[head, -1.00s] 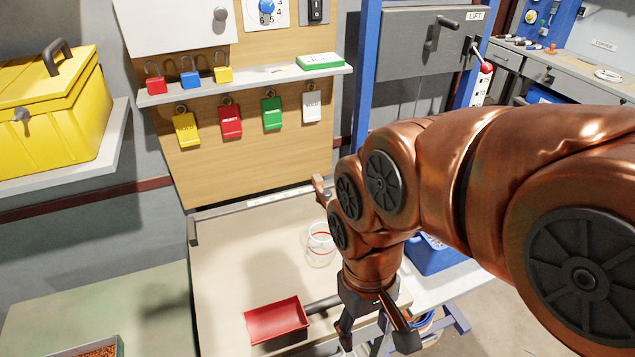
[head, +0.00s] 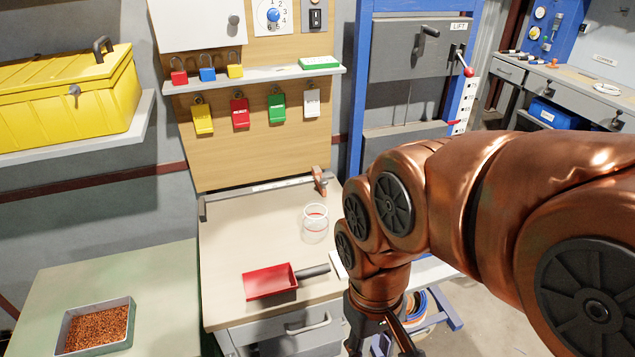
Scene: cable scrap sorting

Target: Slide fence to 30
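A grey metal rail (head: 250,190) with a pale scale strip runs along the back edge of the workbench top. A brown wooden-looking block (head: 319,180), which appears to be the fence, stands at the rail's right end. The scale numbers are too small to read, so I cannot tell its setting. My gripper (head: 378,345) hangs at the bottom of the head view, to the right of and in front of the bench. Its dark fingers are spread apart, with the tips cut off by the frame edge. It is well away from the fence, and nothing shows between the fingers.
A clear jar (head: 315,226) stands on the bench near the fence. A red scoop (head: 270,282) with a dark handle lies in front. A board with padlocks and coloured tags rises behind. A tray of copper granules (head: 129,322) is at lower left. The bench's left half is clear.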

